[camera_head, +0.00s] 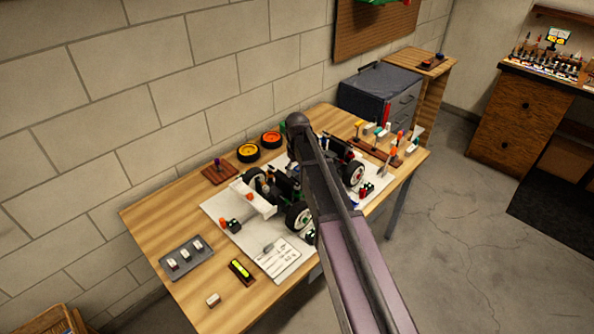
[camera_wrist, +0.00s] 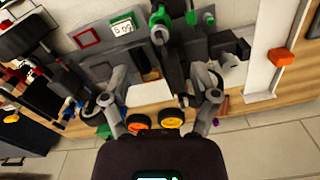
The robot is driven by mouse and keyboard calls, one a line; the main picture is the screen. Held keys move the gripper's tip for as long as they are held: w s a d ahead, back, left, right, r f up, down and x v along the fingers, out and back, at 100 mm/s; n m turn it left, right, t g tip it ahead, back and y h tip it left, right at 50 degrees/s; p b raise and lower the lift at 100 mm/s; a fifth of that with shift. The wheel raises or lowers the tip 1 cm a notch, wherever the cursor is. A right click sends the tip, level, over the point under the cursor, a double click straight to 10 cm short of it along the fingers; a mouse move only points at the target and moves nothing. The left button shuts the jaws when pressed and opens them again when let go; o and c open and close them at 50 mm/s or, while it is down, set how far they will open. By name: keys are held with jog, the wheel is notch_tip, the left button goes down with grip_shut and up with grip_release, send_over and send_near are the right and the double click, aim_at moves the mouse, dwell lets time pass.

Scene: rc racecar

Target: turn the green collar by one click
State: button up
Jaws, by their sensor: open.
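In the wrist view, a bright green ring-like part (camera_wrist: 160,17) stands on the dark car body at the top centre, with a smaller green piece (camera_wrist: 190,17) just right of it. I cannot tell for sure which is the collar. My gripper (camera_wrist: 163,82) is open in the wrist view, its two grey fingers apart and nothing clearly held between them. The green parts lie beyond the fingertips, toward the top of the picture. In the head view, the car (camera_head: 262,198) sits on a pale board; my arm covers its middle and hides the gripper.
The board (camera_head: 217,206) lies on a wooden table (camera_head: 150,215). Yellow (camera_head: 248,153) and orange (camera_head: 271,139) wheels lie near the wall. A grey tray (camera_head: 187,265) of switches is at front left. A rack with coloured parts (camera_head: 384,130) stands right, near a dark cabinet (camera_head: 372,90).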

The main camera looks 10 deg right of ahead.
jog(key=shift+r+p, duration=1.8)
jog(key=shift+r, duration=0.25)
jog(key=s+d+f+m+b, duration=0.2)
jog(key=s+f+b, duration=0.2)
jog(key=s, duration=0.8)
jog(key=s+d+f+m+b, duration=0.2)
jog(key=s+f+b, duration=0.2)
jog(key=s, duration=0.8)
jog(key=shift+s, duration=0.35)
